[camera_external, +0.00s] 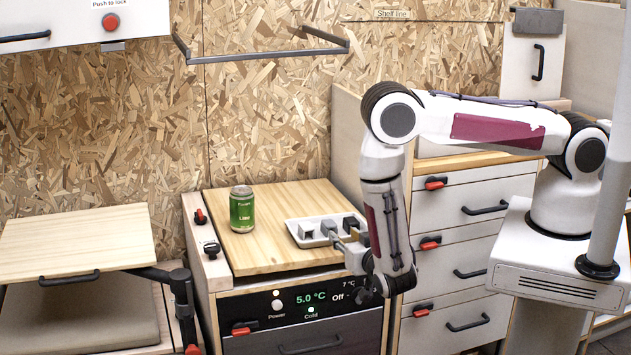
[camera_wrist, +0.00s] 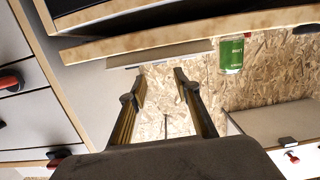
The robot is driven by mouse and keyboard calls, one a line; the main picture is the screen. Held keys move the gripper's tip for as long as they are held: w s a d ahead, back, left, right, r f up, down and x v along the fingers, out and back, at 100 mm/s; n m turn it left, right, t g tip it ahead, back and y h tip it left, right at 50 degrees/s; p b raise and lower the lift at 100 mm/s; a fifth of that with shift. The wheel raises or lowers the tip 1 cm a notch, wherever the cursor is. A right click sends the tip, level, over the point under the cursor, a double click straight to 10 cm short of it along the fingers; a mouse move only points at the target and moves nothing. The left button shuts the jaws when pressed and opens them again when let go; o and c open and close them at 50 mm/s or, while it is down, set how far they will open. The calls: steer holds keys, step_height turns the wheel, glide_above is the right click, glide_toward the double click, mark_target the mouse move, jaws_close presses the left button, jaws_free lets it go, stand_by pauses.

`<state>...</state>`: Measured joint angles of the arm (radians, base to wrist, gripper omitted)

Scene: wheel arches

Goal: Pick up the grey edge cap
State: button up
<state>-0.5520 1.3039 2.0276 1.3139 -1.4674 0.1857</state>
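A shallow white tray (camera_external: 297,243) stands on the wooden worktop and holds small grey and black pieces. A light grey piece (camera_external: 305,232) lies at its left end and a black piece (camera_external: 350,224) at its right; I cannot tell for certain which piece is the edge cap. My gripper (camera_external: 340,240) reaches in from the right, low at the tray's front side. In the wrist view my gripper (camera_wrist: 160,74) has its two fingers apart with nothing between them. The tray's pale side (camera_wrist: 165,57) shows just beyond the fingertips; its contents are hidden there.
A green can (camera_external: 242,209) stands left of the tray on the worktop (camera_external: 275,254); it also shows upside down in the wrist view (camera_wrist: 231,56). A fridge panel (camera_external: 310,298) is below. Drawers (camera_external: 465,205) stand at the right, a lower table (camera_external: 75,240) at the left.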

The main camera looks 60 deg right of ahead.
mark_target(330, 213)
steer(key=shift+d, duration=0.1)
stand_by(0.3)
steer(key=shift+x, duration=3.45)
steer(key=shift+w, duration=0.1)
steer(key=shift+x, duration=2.4)
steer(key=c, duration=0.6)
